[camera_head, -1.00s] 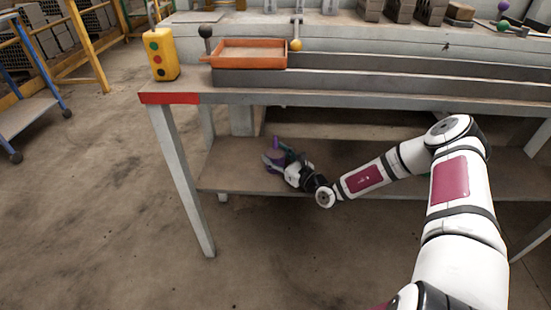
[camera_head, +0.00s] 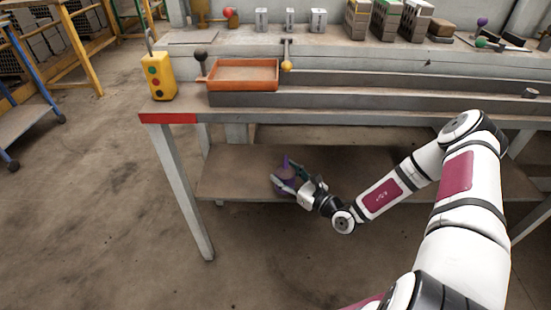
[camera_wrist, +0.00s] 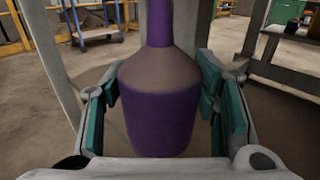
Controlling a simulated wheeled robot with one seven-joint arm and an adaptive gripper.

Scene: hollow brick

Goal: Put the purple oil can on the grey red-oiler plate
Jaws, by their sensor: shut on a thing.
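The purple oil can (camera_head: 287,178), with a tapering top and a thin spout, is between the fingers of my gripper (camera_head: 284,183), at the lower shelf under the workbench. In the wrist view the purple can (camera_wrist: 160,105) stands upright between the teal pads of my gripper (camera_wrist: 160,95), which is shut on it. Whether its base touches the shelf cannot be told. A flat grey plate (camera_head: 193,37) lies on the bench top at the back left, near a red ball-topped item (camera_head: 227,12); it may be the red-oiler plate.
The bench top (camera_head: 330,108) overhangs the lower shelf (camera_head: 235,165), with a leg (camera_head: 182,190) at the left. On top are an orange tray (camera_head: 243,88), a yellow button box (camera_head: 158,77), levers and several bricks. The floor in front is clear.

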